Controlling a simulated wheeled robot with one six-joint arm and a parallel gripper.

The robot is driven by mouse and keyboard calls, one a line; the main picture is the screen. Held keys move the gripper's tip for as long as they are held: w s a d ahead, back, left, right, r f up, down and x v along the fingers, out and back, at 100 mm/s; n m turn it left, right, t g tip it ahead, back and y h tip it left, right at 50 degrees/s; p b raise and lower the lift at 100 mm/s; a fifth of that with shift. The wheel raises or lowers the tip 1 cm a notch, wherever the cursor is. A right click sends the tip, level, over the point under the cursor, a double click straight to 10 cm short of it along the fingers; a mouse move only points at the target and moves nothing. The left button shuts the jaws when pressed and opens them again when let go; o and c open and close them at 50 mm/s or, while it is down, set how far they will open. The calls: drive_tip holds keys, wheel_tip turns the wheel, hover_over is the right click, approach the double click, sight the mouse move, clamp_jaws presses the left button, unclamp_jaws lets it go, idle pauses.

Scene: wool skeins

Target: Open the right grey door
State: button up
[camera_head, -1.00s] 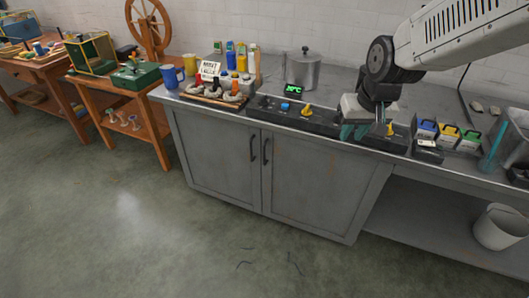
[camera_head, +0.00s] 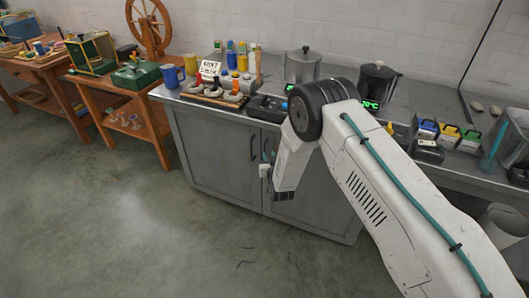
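The right grey door (camera_head: 319,212) of the cabinet under the worktop looks shut, flush with the left grey door (camera_head: 212,155). My arm covers much of its upper part. The left door's dark handle (camera_head: 252,148) shows clearly. The right door's handle is mostly hidden by my gripper. My gripper (camera_head: 265,163) is in front of the right door's upper left edge, close to that handle. It is small and partly hidden by my wrist, so I cannot tell whether its fingers are open or shut, or touch the handle.
The worktop above carries two metal pots (camera_head: 302,65) (camera_head: 378,82), a tray of skeins (camera_head: 214,97) and several bottles. A white bucket (camera_head: 500,222) stands at the lower right, partly behind my arm. The floor (camera_head: 130,225) in front of the doors is mostly clear.

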drive_tip(key=shift+t, duration=0.7)
drive_tip(key=w+f, duration=0.1)
drive_tip(key=w, duration=0.1)
drive_tip(key=w+a, duration=0.1)
drive_tip(key=w, duration=0.1)
drive_tip(key=w+a+f, duration=0.1)
drive_tip(key=w, duration=0.1)
drive_tip(key=shift+a+f, duration=0.2)
drive_tip(key=shift+f, duration=0.1)
clamp_jaws()
